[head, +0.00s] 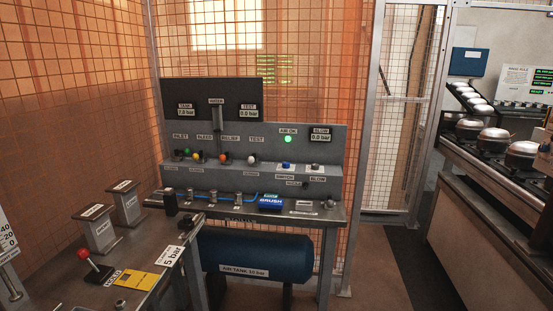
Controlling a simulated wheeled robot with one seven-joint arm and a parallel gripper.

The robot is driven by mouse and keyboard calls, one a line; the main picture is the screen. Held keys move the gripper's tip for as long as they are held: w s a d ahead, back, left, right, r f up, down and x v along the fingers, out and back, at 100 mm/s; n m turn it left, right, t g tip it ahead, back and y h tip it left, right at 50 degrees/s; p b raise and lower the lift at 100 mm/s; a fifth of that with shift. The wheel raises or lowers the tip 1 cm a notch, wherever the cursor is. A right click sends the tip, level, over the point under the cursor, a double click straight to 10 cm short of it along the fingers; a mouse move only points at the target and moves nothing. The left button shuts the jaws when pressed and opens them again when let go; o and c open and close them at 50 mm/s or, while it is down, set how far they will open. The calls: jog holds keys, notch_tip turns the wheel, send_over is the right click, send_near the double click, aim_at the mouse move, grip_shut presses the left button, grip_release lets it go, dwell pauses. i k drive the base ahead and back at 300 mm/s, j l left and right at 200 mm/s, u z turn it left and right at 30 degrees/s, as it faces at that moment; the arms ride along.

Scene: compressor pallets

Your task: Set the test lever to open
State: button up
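The test lever (251,159) has a white knob and sits on the grey sloped panel (330,158) under a TEST label (257,139). It is the rightmost of a row of knobbed levers. The small label below it is too small to read, and I cannot tell which position it is in. A relief lever with an orange-red knob (223,159) is to its left, with green and yellow knobs (195,155) further left. The test display (248,112) reads 0.0 bar and the tank display (186,110) reads 7.0 bar. My gripper is not in view.
A green AIR OK lamp (288,139) is lit. A side table with a red-knobbed lever (84,254) stands front left. A conveyor (480,140) is at right; the floor between is clear.

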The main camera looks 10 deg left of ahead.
aim_at(251, 159)
jog(key=i+l+u, duration=0.1)
jog(key=i+u, duration=0.15)
jog(key=i, duration=0.4)
jog(key=i+l+u, duration=0.25)
jog(key=i, duration=0.35)
jog(key=i+l+u, duration=0.25)
jog(key=i, duration=0.35)
jog(key=i+l+u, duration=0.25)
jog(key=i+l, duration=0.3)
jog(key=l+u, duration=0.2)
jog(key=l, duration=0.3)
jog(key=k, duration=0.05)
